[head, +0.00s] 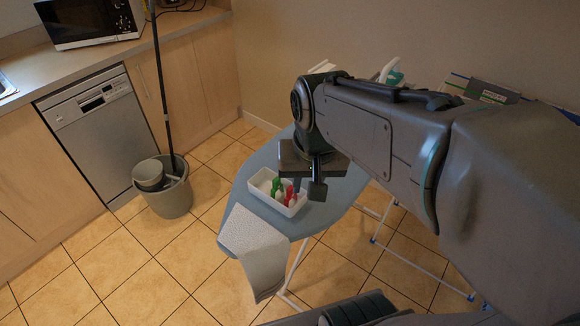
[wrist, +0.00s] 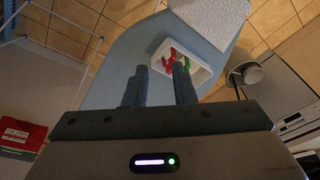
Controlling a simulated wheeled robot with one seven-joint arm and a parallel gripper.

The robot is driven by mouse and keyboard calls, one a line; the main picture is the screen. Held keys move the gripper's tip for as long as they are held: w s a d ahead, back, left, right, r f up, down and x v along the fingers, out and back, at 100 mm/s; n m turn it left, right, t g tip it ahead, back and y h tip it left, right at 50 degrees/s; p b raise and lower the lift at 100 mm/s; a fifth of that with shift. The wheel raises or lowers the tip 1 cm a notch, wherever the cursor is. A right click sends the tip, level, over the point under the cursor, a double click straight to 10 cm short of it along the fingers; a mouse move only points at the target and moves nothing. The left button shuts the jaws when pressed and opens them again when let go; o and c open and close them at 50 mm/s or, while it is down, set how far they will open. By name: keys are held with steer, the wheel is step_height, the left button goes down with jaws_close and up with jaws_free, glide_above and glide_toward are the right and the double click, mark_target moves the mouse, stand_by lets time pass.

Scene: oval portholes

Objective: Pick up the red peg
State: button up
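The red peg (head: 289,194) stands among green and white pegs in a small white tray (head: 262,188) on the blue-grey ironing board. In the wrist view the red peg (wrist: 170,58) shows just beyond the right finger's tip, beside the green peg (wrist: 186,63). My gripper (head: 307,187) is above the board, at the right side of the tray, pointing down. In the wrist view my gripper (wrist: 160,68) has its two fingers apart with nothing between them. Part of the tray is hidden behind the right finger. Its exact height above the pegs is hard to judge.
The ironing board (head: 345,190) has a pale cloth (head: 255,250) hanging over its near edge. An iron (head: 391,73) stands behind my arm. A grey bucket (head: 164,190) with a mop stands on the floor at left, near the dishwasher (head: 98,125). Tiled floor between is clear.

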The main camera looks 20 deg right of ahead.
mark_target(291, 188)
steer(key=w+f+m+g+b, duration=0.1)
steer(key=w+m+g+b, duration=0.1)
steer(key=w+m, duration=0.75)
steer(key=shift+n, duration=0.65)
steer(key=f, duration=0.2)
steer(key=w+f, duration=0.1)
steer(key=f, duration=0.2)
steer(key=w+f, duration=0.1)
steer(key=f, duration=0.2)
steer(key=shift+d+f, duration=0.2)
steer(key=shift+f, duration=0.05)
steer(key=f, duration=0.5)
steer(key=shift+s+a+f+p, duration=0.2)
steer(key=shift+s+f+p, duration=0.1)
steer(key=shift+p, duration=0.1)
jaws_close()
